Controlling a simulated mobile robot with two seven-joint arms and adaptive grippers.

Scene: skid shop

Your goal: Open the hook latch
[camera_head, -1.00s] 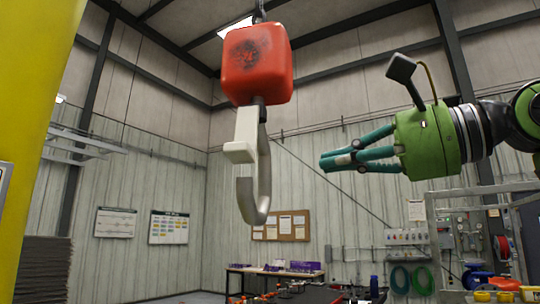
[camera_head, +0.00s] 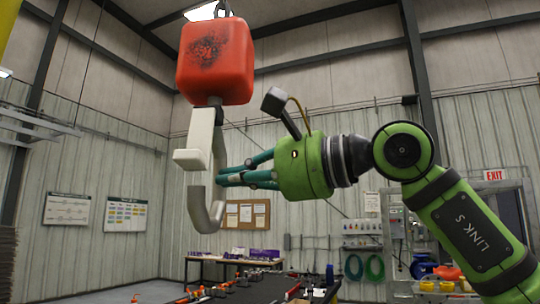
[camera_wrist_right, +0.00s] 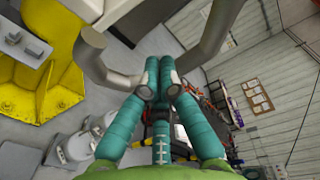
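The crane hook (camera_head: 205,213) is a grey curved metal hook hanging below a red block (camera_head: 215,62). A white latch piece (camera_head: 196,142) closes off its left side. My right gripper (camera_head: 221,176) has teal fingers and a green palm. Its fingertips are at the right side of the hook's curve; I cannot tell if they touch it. In the right wrist view the fingers (camera_wrist_right: 159,66) lie close together with nothing seen between them. Grey hook metal (camera_wrist_right: 104,62) shows on both sides of them. My left gripper is not in view.
A yellow structure (camera_wrist_right: 40,85) shows at the left in the wrist view. A work table (camera_head: 265,287) stands below, with tools on it. Wall boards (camera_head: 125,213) are far behind. The air around the hook's left side is clear.

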